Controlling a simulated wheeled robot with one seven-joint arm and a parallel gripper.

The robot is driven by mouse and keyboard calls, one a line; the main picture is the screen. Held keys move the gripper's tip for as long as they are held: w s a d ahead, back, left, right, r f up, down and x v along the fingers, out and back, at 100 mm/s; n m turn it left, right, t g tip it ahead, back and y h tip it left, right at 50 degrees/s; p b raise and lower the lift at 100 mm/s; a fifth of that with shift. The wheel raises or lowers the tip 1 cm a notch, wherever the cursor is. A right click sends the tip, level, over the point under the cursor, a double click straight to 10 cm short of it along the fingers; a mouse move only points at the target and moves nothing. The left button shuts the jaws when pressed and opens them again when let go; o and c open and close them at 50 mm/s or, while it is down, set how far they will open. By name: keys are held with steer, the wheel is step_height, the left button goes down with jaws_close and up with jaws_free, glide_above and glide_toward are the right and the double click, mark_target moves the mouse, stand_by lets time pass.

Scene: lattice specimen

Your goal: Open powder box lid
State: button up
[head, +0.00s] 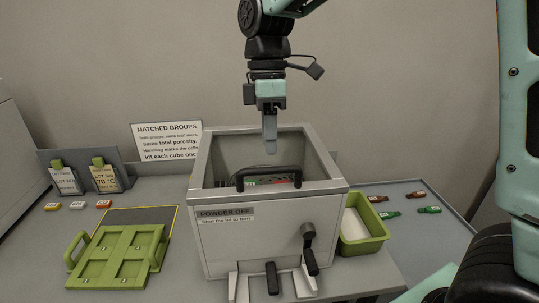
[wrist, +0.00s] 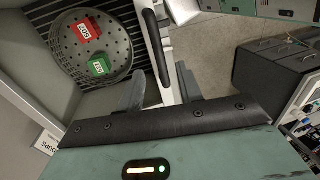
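The powder box (head: 280,233) is a grey metal box at the centre of the head view, labelled "POWDER OFF". A black bar handle (head: 240,182) spans the near part of its top; it also shows in the wrist view (wrist: 155,45). The inside is visible through the top; I cannot tell whether a clear lid covers it. A round perforated basket (wrist: 115,72) inside holds a red cube (wrist: 87,29) and a green cube (wrist: 99,66). My gripper (head: 269,148) points down above the box, apart from the handle. In the wrist view its fingers (wrist: 160,88) are spread and empty.
A green tray (head: 112,258) lies left of the box, beside a dark mat. A green bin with white contents (head: 360,235) stands close on the right. Levers (head: 309,245) stick out of the box front.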

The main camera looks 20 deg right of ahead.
steer(key=shift+s+a+f+p, duration=0.15)
steer(key=shift+s+f, duration=0.1)
steer(key=shift+f, duration=0.95)
steer(key=shift+s+f+p, duration=0.15)
steer(key=shift+s+f, duration=0.05)
steer(key=shift+f, duration=1)
jaws_close()
